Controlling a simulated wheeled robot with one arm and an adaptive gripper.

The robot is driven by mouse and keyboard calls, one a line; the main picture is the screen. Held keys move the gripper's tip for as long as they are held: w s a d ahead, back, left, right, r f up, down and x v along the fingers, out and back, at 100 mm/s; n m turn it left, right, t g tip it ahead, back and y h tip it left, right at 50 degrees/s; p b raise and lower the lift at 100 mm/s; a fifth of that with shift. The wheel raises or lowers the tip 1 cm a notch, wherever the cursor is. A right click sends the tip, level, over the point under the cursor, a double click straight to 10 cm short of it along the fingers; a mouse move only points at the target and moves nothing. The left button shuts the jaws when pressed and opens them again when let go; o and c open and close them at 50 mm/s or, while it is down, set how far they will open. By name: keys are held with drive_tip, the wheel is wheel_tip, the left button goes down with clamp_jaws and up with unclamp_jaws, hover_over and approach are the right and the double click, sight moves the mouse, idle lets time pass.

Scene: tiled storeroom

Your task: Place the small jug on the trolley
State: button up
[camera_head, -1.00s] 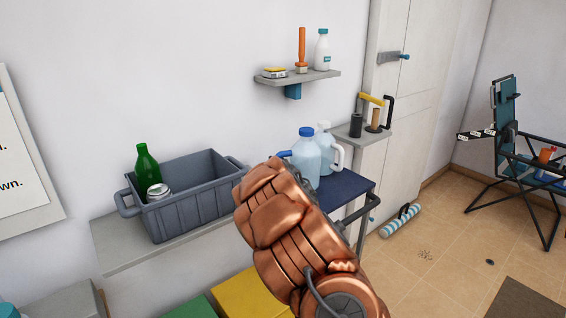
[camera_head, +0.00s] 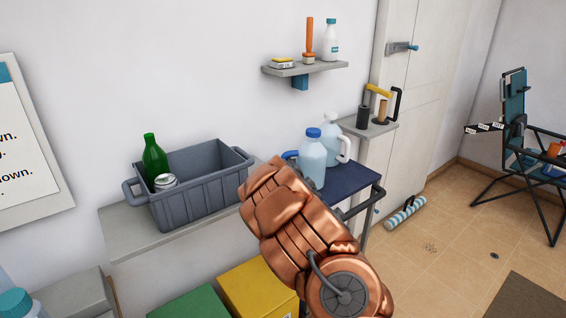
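A light-blue jug with a blue cap (camera_head: 312,160) appears upright over the dark-blue top of the trolley (camera_head: 352,178). My copper arm covers its lower left, so I cannot tell whether its base touches the trolley. A small blue piece shows at its left side; I cannot tell if it belongs to the jug. A paler jug with a white handle (camera_head: 331,133) is behind and right of it. My arm fills the lower middle, and its end reaches toward the blue-capped jug. My gripper's fingers are hidden behind the arm, so any grip is not seen.
A grey crate (camera_head: 200,200) with a green bottle (camera_head: 154,158) and a can stands on a ledge at left. A wall shelf (camera_head: 305,69) holds small items. A yellow box (camera_head: 255,285) is below. A folding chair (camera_head: 515,120) stands right, with open floor before it.

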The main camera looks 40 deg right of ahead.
drive_tip(key=shift+o, duration=0.9)
drive_tip(key=shift+r, duration=0.1)
drive_tip(key=b+v, duration=0.3)
drive_tip(key=v, duration=0.9)
drive_tip(key=shift+b, duration=0.4)
